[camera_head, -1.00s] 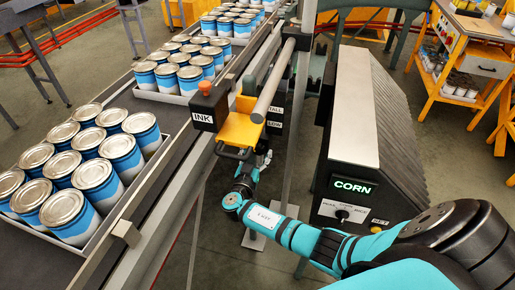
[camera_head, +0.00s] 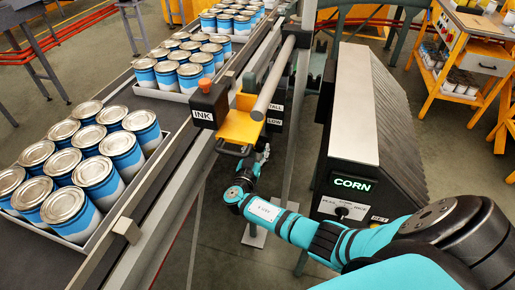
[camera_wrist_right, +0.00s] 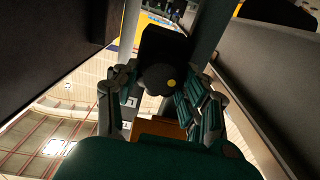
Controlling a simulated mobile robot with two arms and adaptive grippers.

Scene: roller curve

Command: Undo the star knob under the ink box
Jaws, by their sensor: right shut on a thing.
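The dark ink box (camera_head: 208,104) with its INK label hangs beside the conveyor, next to a yellow bracket (camera_head: 240,126). My right gripper (camera_head: 256,160) reaches up from below, just under the bracket, and is partly hidden by it. In the right wrist view the star knob (camera_wrist_right: 157,78) is a dark round shape with a yellow dot, below a black block. The fingers of my right gripper stand on both sides of the knob, shut on it. The knob is hidden in the head view. My left gripper is not in view.
A conveyor (camera_head: 155,200) with trays of blue and white cans runs along the left. A grey rail (camera_head: 272,80) crosses beside the bracket. A ribbed cabinet with a lit CORN display (camera_head: 351,184) stands to the right, close to my forearm.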

